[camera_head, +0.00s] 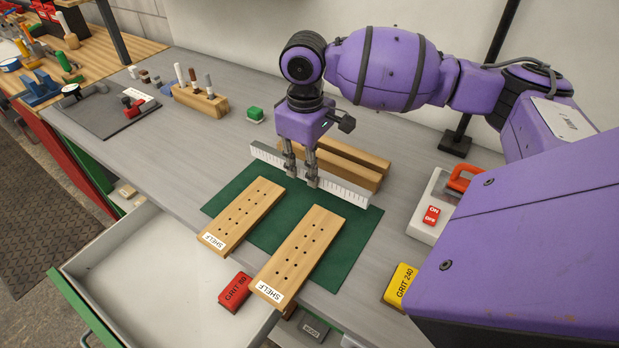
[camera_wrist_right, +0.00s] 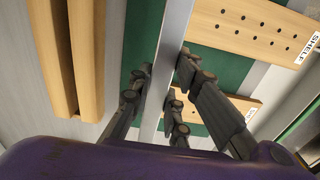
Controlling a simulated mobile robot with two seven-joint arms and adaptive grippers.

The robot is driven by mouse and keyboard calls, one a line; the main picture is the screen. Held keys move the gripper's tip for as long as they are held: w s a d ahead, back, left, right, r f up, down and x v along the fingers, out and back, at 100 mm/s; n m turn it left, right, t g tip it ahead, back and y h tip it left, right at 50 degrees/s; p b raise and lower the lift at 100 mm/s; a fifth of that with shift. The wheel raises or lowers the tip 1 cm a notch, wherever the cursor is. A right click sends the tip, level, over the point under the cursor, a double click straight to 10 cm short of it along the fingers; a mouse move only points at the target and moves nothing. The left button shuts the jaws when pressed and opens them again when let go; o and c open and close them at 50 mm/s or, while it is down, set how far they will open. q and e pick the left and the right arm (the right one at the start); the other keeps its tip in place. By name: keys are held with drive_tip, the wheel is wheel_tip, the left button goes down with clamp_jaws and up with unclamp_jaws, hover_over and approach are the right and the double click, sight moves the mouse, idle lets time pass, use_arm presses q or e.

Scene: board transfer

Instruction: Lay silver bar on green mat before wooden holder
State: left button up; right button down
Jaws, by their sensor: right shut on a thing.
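The silver bar (camera_head: 340,191) is long and thin with ruler-like marks and stands on its edge. My right gripper (camera_head: 301,180) is shut on it near its middle. The bar also shows between the fingers in the right wrist view (camera_wrist_right: 167,75). It is over the back part of the green mat (camera_head: 352,250); I cannot tell whether it touches the mat. The wooden holder (camera_head: 352,171), two parallel wooden rails, lies just behind the bar, roughly parallel to it. The holder also shows in the right wrist view (camera_wrist_right: 88,60). My left gripper is out of view.
Two drilled boards marked SHELF, one left (camera_head: 243,213) and one right (camera_head: 308,250), lie on the mat in front of the bar. A red GRIT 80 block (camera_head: 235,291), a yellow GRIT 240 block (camera_head: 401,285) and a switch box (camera_head: 428,217) are nearby. An open drawer (camera_head: 150,275) is at front left.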

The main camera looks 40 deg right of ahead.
sight(311, 188)
drive_tip(key=d+f, duration=0.1)
drive_tip(key=w+d+f, duration=0.1)
drive_tip(key=shift+w+f, duration=0.15)
drive_tip(key=shift+f, duration=0.25)
wheel_tip(311, 188, down, 4)
drive_tip(key=shift+w+d+r, duration=0.15)
drive_tip(key=shift+r, duration=0.1)
drive_tip(key=c, duration=1.6)
unclamp_jaws()
drive_tip(key=shift+f, duration=0.1)
drive_tip(key=shift+c, duration=0.2)
wheel_tip(311, 188, up, 12)
